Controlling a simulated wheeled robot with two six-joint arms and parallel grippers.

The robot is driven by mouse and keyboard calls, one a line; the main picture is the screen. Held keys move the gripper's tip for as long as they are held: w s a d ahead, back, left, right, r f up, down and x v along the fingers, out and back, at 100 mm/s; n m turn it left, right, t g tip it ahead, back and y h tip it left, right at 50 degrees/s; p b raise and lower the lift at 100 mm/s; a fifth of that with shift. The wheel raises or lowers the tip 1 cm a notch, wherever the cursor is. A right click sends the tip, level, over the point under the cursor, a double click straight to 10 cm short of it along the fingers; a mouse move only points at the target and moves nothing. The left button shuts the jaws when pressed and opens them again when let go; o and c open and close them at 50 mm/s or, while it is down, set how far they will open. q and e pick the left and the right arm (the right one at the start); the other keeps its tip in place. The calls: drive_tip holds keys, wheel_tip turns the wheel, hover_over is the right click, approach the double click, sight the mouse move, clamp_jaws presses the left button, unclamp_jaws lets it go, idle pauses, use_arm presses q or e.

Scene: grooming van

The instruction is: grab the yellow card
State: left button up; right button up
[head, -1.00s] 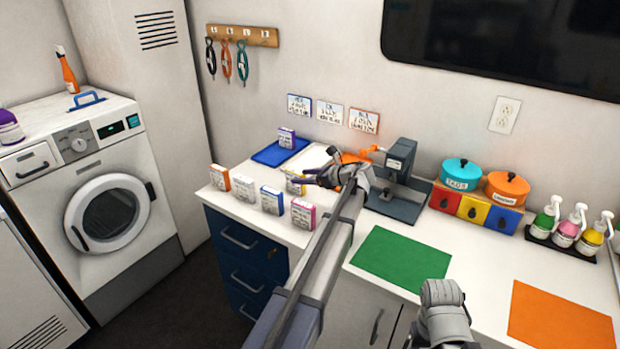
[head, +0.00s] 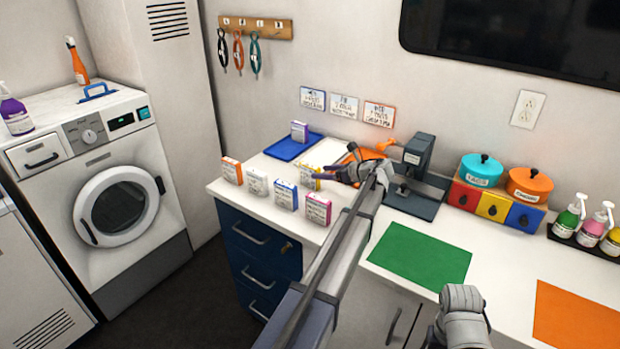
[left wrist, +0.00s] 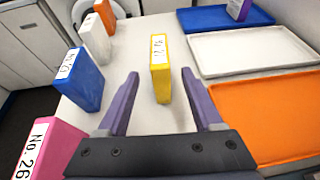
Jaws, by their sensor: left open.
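The yellow card (head: 309,178) is a small upright box-like card on the white counter. In the left wrist view the yellow card (left wrist: 161,82) stands between and just beyond the two purple fingers of my left gripper (left wrist: 160,76). There is a gap on each side of it, and the fingers do not appear to touch it. In the head view my left gripper (head: 322,173) is open at the card's right side and hides part of it. My right gripper is not in view; only part of my right arm shows at the bottom.
Pink (head: 318,208), blue (head: 285,194), white (head: 257,182) and orange (head: 231,170) cards stand left of the yellow one. Blue (left wrist: 225,17), white (left wrist: 255,50) and orange (left wrist: 265,120) trays lie to its right in the wrist view. A grey stand (head: 417,180) is close to my left arm.

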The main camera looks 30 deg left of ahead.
sight(310, 174)
use_arm(q)
drive_tip(key=shift+b+x, duration=0.3)
drive_tip(key=shift+x, duration=0.85)
drive_tip(key=shift+a+f, duration=0.15)
drive_tip(key=shift+f, duration=0.1)
drive_tip(key=b+x, duration=0.1)
drive_tip(key=x, duration=0.1)
drive_tip(key=b+x, duration=0.1)
drive_tip(key=x, duration=0.1)
drive_tip(key=shift+w+a+f+b, duration=0.1)
drive_tip(key=shift+a+f+b, duration=0.1)
drive_tip(key=shift+f+b, duration=0.15)
clamp_jaws()
